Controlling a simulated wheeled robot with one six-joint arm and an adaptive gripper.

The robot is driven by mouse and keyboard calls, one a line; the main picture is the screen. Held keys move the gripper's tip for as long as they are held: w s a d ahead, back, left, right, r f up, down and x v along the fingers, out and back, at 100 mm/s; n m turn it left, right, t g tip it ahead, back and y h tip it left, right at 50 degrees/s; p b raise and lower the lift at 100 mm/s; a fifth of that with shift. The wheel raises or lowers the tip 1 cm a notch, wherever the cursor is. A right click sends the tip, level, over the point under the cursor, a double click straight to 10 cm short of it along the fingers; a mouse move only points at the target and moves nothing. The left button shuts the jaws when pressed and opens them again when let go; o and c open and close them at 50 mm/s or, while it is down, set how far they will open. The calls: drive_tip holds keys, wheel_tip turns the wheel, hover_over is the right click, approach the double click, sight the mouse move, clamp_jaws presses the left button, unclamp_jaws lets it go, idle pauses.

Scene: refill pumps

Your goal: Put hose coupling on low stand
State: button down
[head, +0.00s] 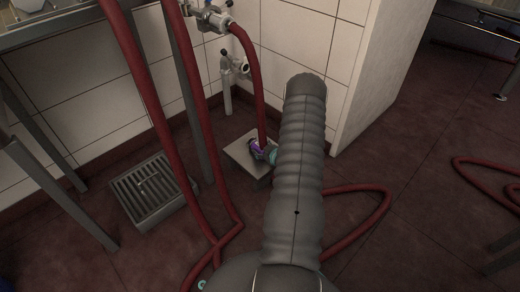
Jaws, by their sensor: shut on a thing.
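The low stand (239,154) is a small, pale, square-topped stand on the floor by the tiled wall. The red hose (256,95) hangs from the pipework above and runs down to the stand's top. At its lower end, a small purple and dark cluster holds the hose coupling (255,146) and my gripper (262,151). My gripper is shut on the coupling, over the right part of the stand's top. I cannot tell whether the coupling touches the stand. My grey arm hides most of the gripper and the area to the right.
A grey floor grate (153,189) lies left of the stand. Other red hoses (205,150) hang and loop over the floor on both sides. A capped standpipe (229,80) rises behind the stand, and a white wall end (372,80) stands to the right.

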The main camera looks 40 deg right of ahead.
drive_tip(key=shift+c, duration=1.7)
unclamp_jaws()
drive_tip(key=shift+r, duration=0.1)
